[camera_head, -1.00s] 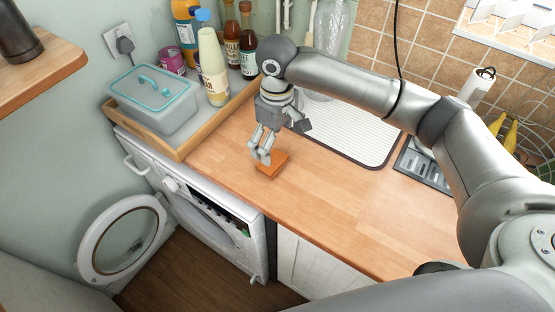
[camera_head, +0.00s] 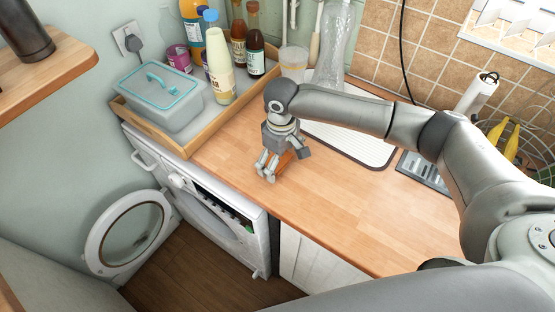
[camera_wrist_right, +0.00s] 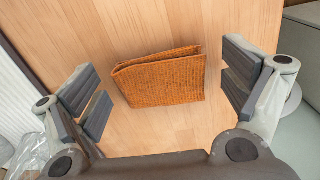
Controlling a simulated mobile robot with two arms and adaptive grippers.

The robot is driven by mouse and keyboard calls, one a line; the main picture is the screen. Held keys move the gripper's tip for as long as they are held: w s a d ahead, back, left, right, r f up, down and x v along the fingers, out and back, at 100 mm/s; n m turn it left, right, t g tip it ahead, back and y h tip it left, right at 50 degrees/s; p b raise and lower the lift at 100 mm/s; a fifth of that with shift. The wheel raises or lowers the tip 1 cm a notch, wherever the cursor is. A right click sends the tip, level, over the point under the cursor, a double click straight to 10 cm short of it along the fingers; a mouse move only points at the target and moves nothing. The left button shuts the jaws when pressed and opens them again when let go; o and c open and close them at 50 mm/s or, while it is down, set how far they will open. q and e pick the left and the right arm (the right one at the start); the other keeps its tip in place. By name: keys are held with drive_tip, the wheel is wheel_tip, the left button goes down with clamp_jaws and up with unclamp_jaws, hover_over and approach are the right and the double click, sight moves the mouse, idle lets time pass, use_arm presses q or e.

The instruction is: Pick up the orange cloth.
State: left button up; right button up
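The orange cloth (camera_wrist_right: 160,78) is folded into a small flat rectangle on the wooden worktop. In the right wrist view it lies between the two spread fingers of my right gripper (camera_wrist_right: 160,92), with bare wood showing on both sides of it. In the head view the right gripper (camera_head: 279,170) points down over the cloth (camera_head: 288,158) and hides part of it. The right gripper is open and does not touch the cloth at its sides. My left gripper is not in view.
A wooden tray (camera_head: 185,148) with a lidded grey box (camera_head: 160,98) and several bottles stands left of the gripper. A draining mat (camera_head: 350,139) lies to the right. The worktop's front edge is close, above the open-doored washing machine (camera_head: 222,210). The worktop (camera_head: 345,215) is clear in front.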

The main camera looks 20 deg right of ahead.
drive_tip(key=c, duration=0.8)
drive_tip(key=shift+r+b, duration=0.35)
drive_tip(key=shift+r, duration=0.2)
drive_tip(key=s+a+r+b, duration=0.1)
drive_tip(key=s+a+r, duration=0.1)
drive_tip(key=a+r, duration=0.2)
drive_tip(key=s+a+r+b, duration=0.1)
drive_tip(key=s+a+r, duration=0.2)
drive_tip(key=r, duration=0.1)
drive_tip(key=s+a+r+b, duration=0.1)
drive_tip(key=s+a+r, duration=0.2)
drive_tip(key=a+r, duration=0.1)
drive_tip(key=shift+a, duration=0.3)
